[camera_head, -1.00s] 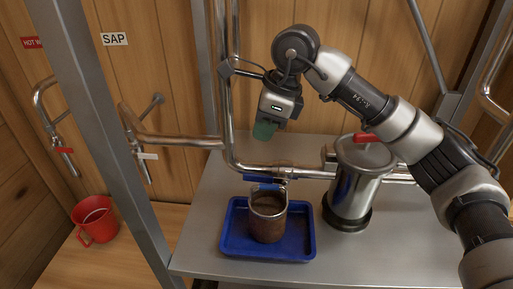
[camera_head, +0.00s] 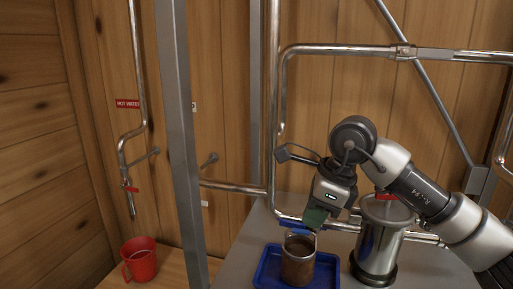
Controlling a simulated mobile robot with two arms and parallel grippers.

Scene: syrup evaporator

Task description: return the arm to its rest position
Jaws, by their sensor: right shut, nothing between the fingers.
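My right arm comes in from the right in the head view. The cup stands upright in a blue tray (camera_head: 266,278). My left gripper is not in view.
A steel canister (camera_head: 378,245) stands right of the tray, partly behind my arm. A grey metal post (camera_head: 183,140) and steel pipes (camera_head: 276,100) frame the counter. A red mug (camera_head: 140,262) stands on the wooden surface at left. Wooden walls close the back.

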